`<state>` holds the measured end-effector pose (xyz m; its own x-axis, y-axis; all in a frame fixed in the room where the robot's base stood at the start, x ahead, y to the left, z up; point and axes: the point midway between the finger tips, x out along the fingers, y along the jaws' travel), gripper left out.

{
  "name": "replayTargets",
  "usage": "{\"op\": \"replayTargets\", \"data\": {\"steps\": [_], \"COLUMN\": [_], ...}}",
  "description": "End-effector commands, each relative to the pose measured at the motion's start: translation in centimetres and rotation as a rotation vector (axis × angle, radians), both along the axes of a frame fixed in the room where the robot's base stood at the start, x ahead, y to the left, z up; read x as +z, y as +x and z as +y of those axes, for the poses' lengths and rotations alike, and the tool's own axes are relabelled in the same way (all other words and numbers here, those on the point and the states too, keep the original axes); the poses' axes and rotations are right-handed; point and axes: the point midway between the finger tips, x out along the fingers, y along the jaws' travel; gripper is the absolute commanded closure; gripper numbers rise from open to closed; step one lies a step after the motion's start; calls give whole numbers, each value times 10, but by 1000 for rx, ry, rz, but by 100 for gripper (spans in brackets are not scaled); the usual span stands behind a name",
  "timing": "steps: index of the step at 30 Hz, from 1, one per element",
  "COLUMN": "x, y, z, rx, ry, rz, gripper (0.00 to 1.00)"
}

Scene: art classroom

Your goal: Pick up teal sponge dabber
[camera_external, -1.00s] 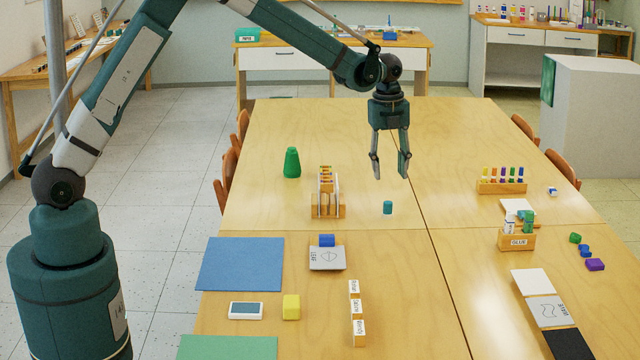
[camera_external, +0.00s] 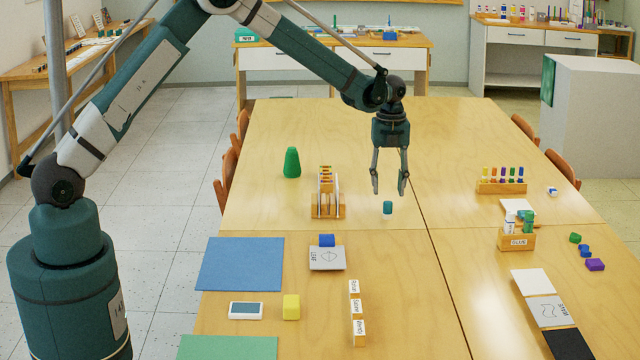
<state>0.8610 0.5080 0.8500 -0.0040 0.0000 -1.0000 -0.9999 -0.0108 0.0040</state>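The teal sponge dabber (camera_external: 387,208) is a small upright cylinder on the wooden table, right of the wooden rack. My gripper (camera_external: 389,193) points down with its two fingers apart and nothing between them. Its fingertips appear just above the dabber in the picture, one to each side. From this view I cannot tell how far above or behind the dabber they are.
A wooden rack (camera_external: 327,208) stands close on the left of the dabber. A wooden GLUE holder (camera_external: 517,241) and a rack of coloured bottles (camera_external: 502,187) stand to the right. The table around the dabber's right side is clear.

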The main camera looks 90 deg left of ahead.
Motion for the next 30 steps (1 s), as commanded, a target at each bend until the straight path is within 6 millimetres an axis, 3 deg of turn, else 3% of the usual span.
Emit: {"op": "replayTargets", "data": {"steps": [9,23,30], "x": [-23,-29,-53], "y": [0,0,1], "z": [0,0,-2], "rx": [0,0,0], "ry": [0,0,0], "rz": [0,0,0], "gripper": [61,61,61]}}
